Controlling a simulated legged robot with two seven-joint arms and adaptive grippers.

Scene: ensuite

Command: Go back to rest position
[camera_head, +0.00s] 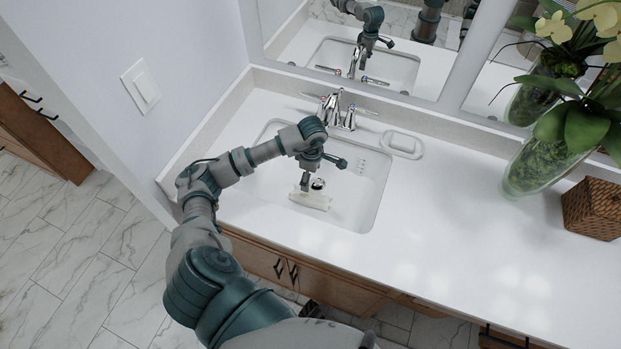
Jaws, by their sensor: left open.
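My left arm comes in from the lower left and bends over the sink. My left gripper (305,184) is open and points down above the white basin (368,190). A pale, flat, elongated object (311,201) lies in the basin just below the gripper, beside the dark drain (318,184). I cannot tell from this view whether the fingertips touch it. My right gripper is not in view.
The chrome faucet (335,109) stands behind the basin, close to my left arm. A white soap dish (402,143) lies to its right. A glass vase (540,165) with a plant and a woven basket (594,209) stand at the right. The front right counter (470,255) is clear.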

